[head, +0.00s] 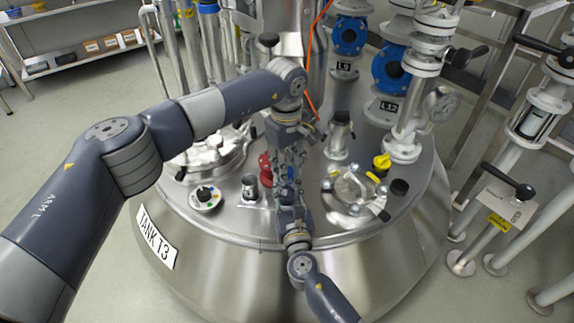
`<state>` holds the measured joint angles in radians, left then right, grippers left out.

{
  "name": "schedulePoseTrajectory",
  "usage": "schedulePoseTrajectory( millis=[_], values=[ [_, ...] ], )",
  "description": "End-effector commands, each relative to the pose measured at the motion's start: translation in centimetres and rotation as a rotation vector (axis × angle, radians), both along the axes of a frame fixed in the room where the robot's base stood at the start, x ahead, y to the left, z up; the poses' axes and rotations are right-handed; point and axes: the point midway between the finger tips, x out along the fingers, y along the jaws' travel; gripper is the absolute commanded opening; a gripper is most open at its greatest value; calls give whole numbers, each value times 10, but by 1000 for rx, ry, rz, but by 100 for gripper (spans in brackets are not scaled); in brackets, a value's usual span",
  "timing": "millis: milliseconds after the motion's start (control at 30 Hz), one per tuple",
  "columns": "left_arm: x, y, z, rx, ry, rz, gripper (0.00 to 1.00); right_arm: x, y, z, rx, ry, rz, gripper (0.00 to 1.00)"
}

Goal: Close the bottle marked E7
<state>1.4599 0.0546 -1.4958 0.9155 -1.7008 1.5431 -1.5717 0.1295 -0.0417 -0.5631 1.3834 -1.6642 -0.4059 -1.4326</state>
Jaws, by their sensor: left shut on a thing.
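No bottle and no E7 mark can be made out in the head view. My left gripper (288,164) comes down from the end of the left arm over the middle of the tank lid. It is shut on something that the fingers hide. My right gripper (289,190) comes up from the bottom of the view. The two grippers meet closely end to end, and their fingers overlap in the picture. I cannot tell whether the right one is open or shut, or whether it touches what the left one holds.
The steel tank lid (240,225) has a red fitting (265,166), a knob dial (204,197), a black-capped nozzle (250,187) and a clamped round hatch (354,187) close around the grippers. Pipes with blue flanges (390,68) stand behind. An orange cable (311,50) hangs near the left wrist.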

Motion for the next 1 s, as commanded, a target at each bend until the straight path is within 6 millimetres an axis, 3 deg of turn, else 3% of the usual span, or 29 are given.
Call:
schedulePoseTrajectory(
  millis=[667, 1000],
  values=[
    [0, 0, -11, 0, 1, -29, 19, 0, 0, 0, 0, 1, 0, 0],
    [0, 1, -11, 1, 0, -527, 19, 0, 0, 0, 0, 1, 0, 0]
  ],
)
